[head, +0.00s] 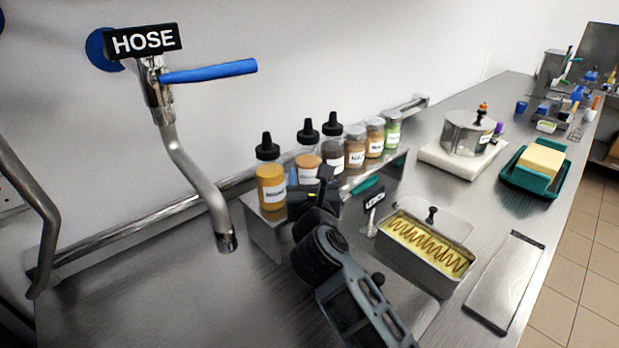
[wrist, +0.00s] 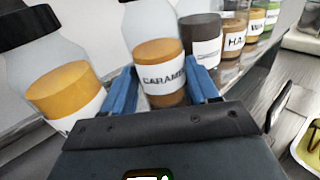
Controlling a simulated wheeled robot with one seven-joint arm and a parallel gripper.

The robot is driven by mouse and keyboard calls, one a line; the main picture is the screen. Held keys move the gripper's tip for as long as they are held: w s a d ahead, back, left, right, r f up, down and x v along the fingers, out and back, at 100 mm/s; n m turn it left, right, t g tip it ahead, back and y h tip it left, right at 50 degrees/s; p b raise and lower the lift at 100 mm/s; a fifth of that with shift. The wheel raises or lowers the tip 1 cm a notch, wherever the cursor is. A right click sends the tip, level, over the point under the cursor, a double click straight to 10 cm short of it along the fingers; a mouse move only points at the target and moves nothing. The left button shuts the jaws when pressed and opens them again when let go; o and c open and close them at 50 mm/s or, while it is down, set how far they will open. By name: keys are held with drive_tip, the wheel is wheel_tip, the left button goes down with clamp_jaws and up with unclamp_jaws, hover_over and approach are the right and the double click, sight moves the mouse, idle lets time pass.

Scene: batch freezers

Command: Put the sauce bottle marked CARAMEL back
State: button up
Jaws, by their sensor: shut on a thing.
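The sauce bottle marked CARAMEL (wrist: 160,62) is clear with brown-orange sauce and a white label. In the wrist view it is between the two blue fingers of my gripper (wrist: 163,90), which is shut on it. In the head view the bottle (head: 308,160) has a black nozzle cap and is upright, in line with the row on the steel shelf (head: 262,229). My gripper (head: 308,182) reaches it from the front and hides its lower part. I cannot tell whether its base touches the shelf.
Another black-capped bottle (head: 270,186) stands close on the left. Several jars (head: 355,147) stand to the right. A steel pan (head: 426,245) of yellow food with brown zigzags is in front right. A hose pipe (head: 190,165) hangs at left.

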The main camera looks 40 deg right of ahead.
drive_tip(key=shift+f, duration=0.15)
drive_tip(key=o, duration=0.9)
drive_tip(key=b+v, duration=0.2)
drive_tip(key=v, duration=1)
drive_tip(key=shift+b, duration=0.35)
